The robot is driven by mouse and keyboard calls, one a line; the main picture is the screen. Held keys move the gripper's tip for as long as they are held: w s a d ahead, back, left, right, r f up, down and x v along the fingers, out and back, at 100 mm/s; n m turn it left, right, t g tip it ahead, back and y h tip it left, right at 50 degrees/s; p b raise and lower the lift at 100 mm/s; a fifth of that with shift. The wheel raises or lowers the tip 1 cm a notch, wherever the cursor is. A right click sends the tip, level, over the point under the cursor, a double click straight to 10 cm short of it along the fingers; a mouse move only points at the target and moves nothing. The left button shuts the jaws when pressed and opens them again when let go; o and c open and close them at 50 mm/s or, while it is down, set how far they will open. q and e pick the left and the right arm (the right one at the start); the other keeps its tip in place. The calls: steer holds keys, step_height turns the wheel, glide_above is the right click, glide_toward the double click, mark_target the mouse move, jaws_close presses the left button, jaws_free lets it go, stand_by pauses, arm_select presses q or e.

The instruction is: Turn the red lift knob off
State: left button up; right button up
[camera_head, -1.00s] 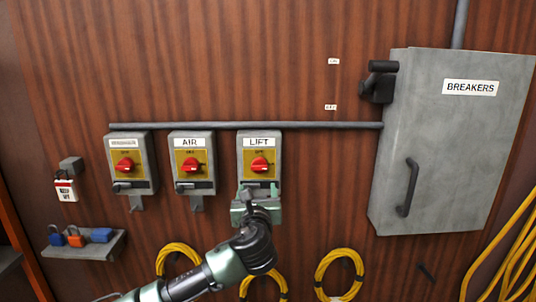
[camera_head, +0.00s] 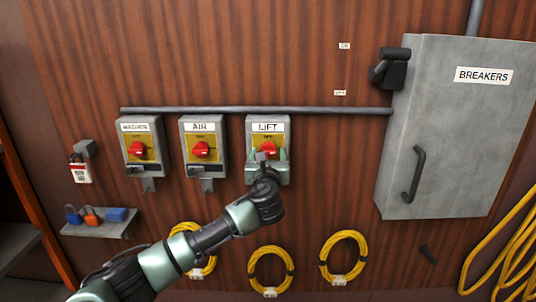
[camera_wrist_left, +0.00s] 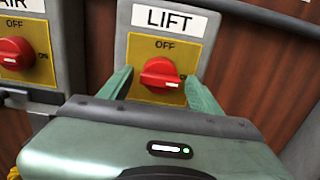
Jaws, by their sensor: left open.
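The red lift knob (camera_head: 268,145) sits on a yellow plate on the grey box labelled LIFT (camera_head: 281,120). My left gripper (camera_head: 267,157) is in front of the lower part of the LIFT box. Its jaws (camera_wrist_left: 160,85) are open, with one green finger on each side of the knob. I cannot tell whether the fingers touch it. The lower part of the box is hidden behind the gripper. My right gripper is not in view.
The AIR box (camera_head: 201,128) with its red knob stands to the left, and another similar box (camera_head: 135,126) beyond it. A conduit (camera_head: 330,111) runs above. The BREAKERS cabinet (camera_head: 440,150) is at right. Yellow coils (camera_head: 345,258) hang below.

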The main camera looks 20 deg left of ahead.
arm_select(q)
steer(key=c, duration=1.2)
steer(key=shift+c, duration=0.5)
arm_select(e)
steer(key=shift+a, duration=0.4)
arm_select(q)
steer(key=shift+f+n, duration=0.1)
steer(key=shift+n, duration=0.3)
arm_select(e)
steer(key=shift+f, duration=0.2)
arm_select(q)
steer(key=shift+f+n+b, duration=0.1)
steer(key=shift+n+b, duration=0.6)
steer(key=shift+n, duration=0.3)
steer(key=n+b, duration=0.3)
steer(key=n, duration=0.3)
steer(key=shift+d, duration=0.1)
steer(key=n+b, duration=0.2)
steer(key=n, duration=0.3)
steer(key=shift+n, duration=0.4)
steer(key=shift+n+b, duration=0.9)
steer(key=shift+n, duration=0.7)
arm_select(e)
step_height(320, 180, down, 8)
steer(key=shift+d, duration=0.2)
arm_select(q)
steer(key=shift+r, duration=0.2)
